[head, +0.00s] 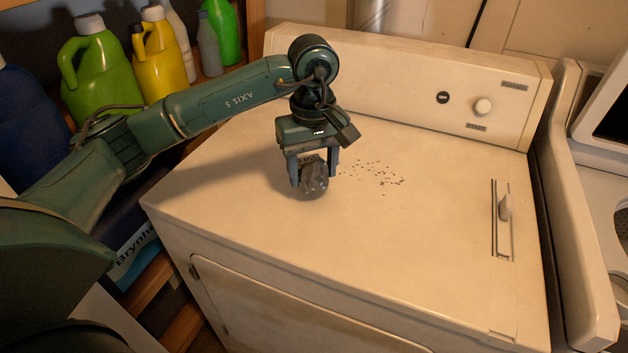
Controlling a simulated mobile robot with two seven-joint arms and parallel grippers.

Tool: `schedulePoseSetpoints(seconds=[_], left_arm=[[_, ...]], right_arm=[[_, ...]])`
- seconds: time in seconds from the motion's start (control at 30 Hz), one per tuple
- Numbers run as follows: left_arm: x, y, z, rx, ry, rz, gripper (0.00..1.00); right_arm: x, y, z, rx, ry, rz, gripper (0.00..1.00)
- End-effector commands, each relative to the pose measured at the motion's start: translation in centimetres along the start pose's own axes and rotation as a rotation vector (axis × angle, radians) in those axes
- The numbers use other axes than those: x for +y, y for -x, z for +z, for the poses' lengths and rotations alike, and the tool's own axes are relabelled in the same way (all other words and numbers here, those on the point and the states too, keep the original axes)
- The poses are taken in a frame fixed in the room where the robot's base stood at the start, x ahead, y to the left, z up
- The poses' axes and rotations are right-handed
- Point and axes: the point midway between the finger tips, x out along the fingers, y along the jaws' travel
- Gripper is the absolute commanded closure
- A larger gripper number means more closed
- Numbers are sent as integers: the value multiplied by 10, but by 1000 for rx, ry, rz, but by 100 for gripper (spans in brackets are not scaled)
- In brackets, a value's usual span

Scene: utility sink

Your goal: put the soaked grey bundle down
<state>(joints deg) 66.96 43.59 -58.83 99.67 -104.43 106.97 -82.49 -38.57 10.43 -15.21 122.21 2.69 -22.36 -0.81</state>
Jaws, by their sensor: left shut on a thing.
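The grey bundle (314,178) is a small, dark, crumpled lump with light specks. My left gripper (313,176) points down and is shut on it, one finger at each side. The bundle is over the left part of the cream machine top (400,230). I cannot tell whether its underside touches the surface. My right gripper is not in view.
Small dark specks (380,173) lie scattered right of the bundle. A control panel with a knob (483,106) rises at the back. A slotted lever (505,207) is at the right. Green (98,70) and yellow (162,50) jugs stand on a shelf at left. The front middle top is clear.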

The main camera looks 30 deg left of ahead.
Motion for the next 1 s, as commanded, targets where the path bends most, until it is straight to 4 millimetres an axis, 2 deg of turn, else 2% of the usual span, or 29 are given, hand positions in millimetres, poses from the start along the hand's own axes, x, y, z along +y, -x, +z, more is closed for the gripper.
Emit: schedulePoseSetpoints(seconds=[0.3, 0.67, 0.7, 0.97, 1.0], left_arm=[[0, -34, 0, -1, 0, 0, 87], [0, -41, 0, 1, -1, 3, 87], [0, -42, 0, 0, -1, 1, 45], [0, -41, 0, 0, -1, 0, 23], [0, -41, 0, 0, -1, 0, 23]], right_arm=[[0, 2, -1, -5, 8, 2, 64], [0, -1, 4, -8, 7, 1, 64], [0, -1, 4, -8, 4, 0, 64], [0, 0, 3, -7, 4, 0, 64], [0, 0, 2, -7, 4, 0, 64]])
